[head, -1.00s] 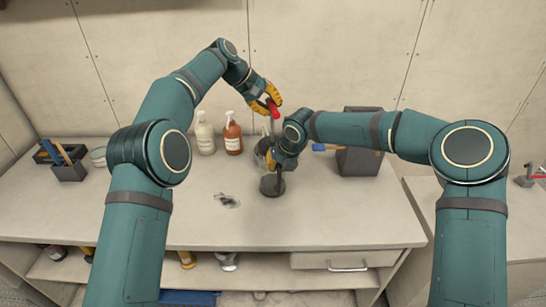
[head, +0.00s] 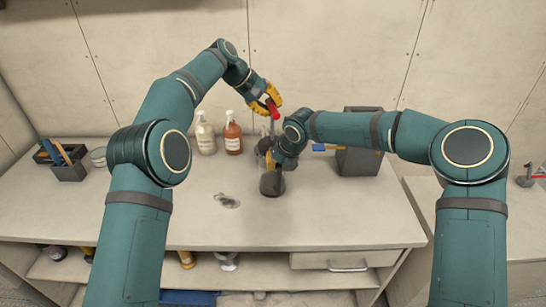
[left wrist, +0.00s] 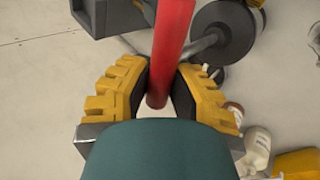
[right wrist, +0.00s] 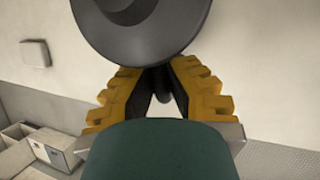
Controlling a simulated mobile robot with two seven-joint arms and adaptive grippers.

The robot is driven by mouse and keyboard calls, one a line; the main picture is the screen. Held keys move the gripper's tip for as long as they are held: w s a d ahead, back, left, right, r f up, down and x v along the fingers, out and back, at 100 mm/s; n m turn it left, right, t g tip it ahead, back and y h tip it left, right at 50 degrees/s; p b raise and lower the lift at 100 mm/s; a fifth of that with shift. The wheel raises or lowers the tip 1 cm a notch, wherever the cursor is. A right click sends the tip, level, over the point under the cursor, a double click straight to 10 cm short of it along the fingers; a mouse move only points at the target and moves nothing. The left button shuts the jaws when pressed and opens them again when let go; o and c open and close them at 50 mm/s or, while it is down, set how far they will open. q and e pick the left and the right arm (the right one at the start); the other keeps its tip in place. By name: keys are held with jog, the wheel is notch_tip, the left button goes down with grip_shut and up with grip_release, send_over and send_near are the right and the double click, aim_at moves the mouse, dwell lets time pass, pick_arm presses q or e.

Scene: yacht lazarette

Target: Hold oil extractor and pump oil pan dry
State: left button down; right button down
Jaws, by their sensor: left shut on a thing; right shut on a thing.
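The oil extractor (head: 271,185) is a dark upright cylinder on the bench with a red handle (head: 273,110) on top. My left gripper (head: 270,99) is shut on the red handle, which shows between its yellow fingers in the left wrist view (left wrist: 165,75). My right gripper (head: 272,160) is shut on a dark part of the extractor. The right wrist view shows a wide dark disc (right wrist: 145,28) just beyond the fingertips. A small flat grey patch (head: 227,201) lies left of the extractor; I cannot tell whether it is the oil pan.
A white pump bottle (head: 205,138) and a brown one (head: 232,137) stand behind. A dark box (head: 360,160) is at right, and a tool holder (head: 69,170) at left. The bench front (head: 300,225) is clear.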

pick_arm(q)
jog(key=shift+f, duration=3.3)
pick_arm(e)
jog(key=shift+s+f, duration=0.1)
pick_arm(q)
jog(key=c, duration=0.7)
grip_release()
jog(key=shift+r, duration=0.15)
jog(key=shift+r, duration=0.15)
jog(key=shift+r, duration=3.45)
pick_arm(e)
jog(key=c, duration=1)
grip_release()
